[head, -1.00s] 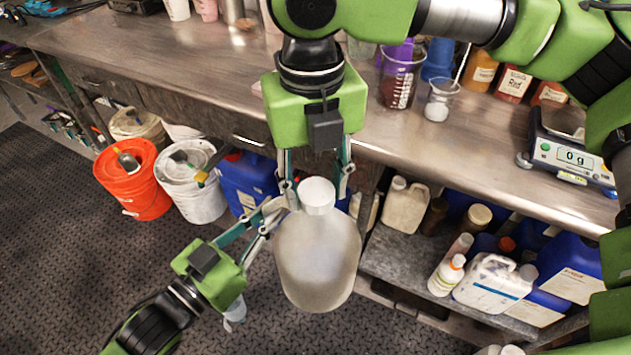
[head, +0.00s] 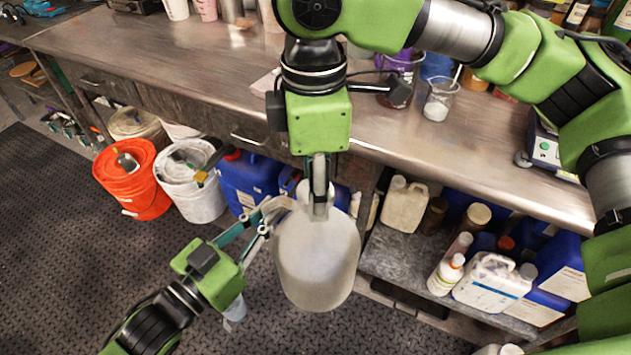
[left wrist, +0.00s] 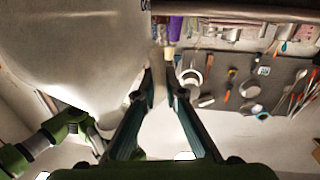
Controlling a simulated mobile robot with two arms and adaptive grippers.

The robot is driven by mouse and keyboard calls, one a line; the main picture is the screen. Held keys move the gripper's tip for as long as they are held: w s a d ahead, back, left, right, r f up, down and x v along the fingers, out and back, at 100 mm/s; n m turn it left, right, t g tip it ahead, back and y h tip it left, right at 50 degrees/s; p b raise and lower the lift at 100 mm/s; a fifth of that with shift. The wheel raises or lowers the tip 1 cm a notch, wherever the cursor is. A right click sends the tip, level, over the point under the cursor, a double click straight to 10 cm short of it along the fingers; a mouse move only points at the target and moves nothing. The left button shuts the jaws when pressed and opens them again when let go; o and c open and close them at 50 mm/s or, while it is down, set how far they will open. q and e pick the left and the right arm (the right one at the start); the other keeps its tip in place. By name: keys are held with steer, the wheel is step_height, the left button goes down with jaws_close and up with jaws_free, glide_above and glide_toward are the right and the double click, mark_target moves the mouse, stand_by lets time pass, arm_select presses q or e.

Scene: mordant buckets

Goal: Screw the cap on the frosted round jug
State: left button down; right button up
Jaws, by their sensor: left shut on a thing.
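The frosted round jug (head: 317,262) is held upright in front of the bench, above the dark floor. It fills the left of the left wrist view (left wrist: 75,50). My left gripper (head: 284,208) is shut on the jug at its shoulder or neck; the exact contact is partly hidden. The pale cap (head: 304,192) sits at the top of the neck, mostly hidden behind a finger. My right gripper (head: 319,205) points straight down at the cap, fingers seen edge-on, one in front of the other. Whether they grip the cap cannot be told.
The steel bench (head: 440,160) is behind the jug, with beakers (head: 438,100) on top. A lower shelf (head: 395,255) to the right holds jugs and bottles. An orange bucket (head: 135,180) and a white bucket (head: 193,185) stand at left. The floor in front is clear.

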arm_select(q)
steer(key=shift+r, duration=0.1)
arm_select(e)
steer(key=m, duration=0.5)
steer(key=shift+m, duration=0.4)
arm_select(q)
steer(key=shift+s, duration=0.1)
arm_select(e)
steer(key=m, duration=0.6)
steer(key=shift+m, duration=0.3)
steer(key=o, duration=1.3)
step_height(320, 180, up, 12)
steer(key=shift+a, duration=0.1)
